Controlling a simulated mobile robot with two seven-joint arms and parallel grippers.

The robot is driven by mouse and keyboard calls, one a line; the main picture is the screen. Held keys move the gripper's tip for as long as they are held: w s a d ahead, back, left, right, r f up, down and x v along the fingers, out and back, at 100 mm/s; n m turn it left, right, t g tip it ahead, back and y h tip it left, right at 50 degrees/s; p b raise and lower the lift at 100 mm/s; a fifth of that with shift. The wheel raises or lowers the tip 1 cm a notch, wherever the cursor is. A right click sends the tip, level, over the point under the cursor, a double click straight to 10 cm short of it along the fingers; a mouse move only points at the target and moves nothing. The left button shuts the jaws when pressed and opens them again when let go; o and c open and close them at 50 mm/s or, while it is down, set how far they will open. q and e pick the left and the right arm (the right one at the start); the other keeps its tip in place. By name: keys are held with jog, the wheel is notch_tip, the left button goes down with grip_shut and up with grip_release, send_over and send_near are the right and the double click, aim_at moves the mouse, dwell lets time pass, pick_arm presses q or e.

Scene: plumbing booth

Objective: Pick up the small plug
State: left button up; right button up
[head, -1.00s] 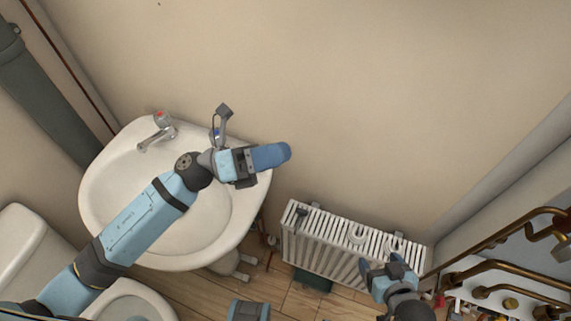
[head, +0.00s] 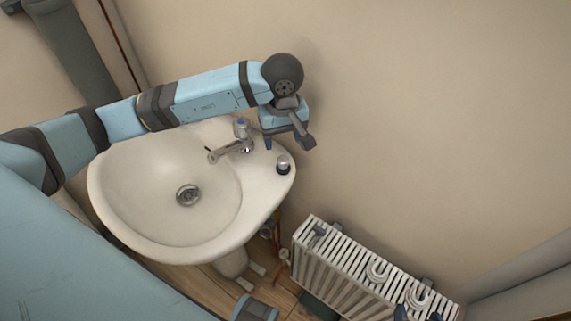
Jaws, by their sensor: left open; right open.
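A small plug (head: 283,164), silver on top with a dark lower part, stands on the right rim of the white washbasin (head: 120,222). My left gripper (head: 270,142) is open and empty. It appears just above the plug in the picture, over the basin's back right corner, pointing down. How high it is over the rim is hard to tell, and its fingers are partly hidden by its own body. My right gripper (head: 418,315) shows only as blue tips at the bottom edge, in front of the radiator; it is open.
A chrome tap (head: 232,150) stands on the basin close left of my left gripper. The basin's drain (head: 187,195) is uncovered. A white radiator (head: 345,268) with white rings on top is at lower right. The wall (head: 430,120) rises close behind the basin.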

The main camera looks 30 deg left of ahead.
aim_at(284, 160)
pick_arm(q)
notch_tip(284, 160, down, 9)
jog(key=shift+w+f, duration=0.1)
jog(key=shift+w, duration=0.05)
jog(key=c, duration=1)
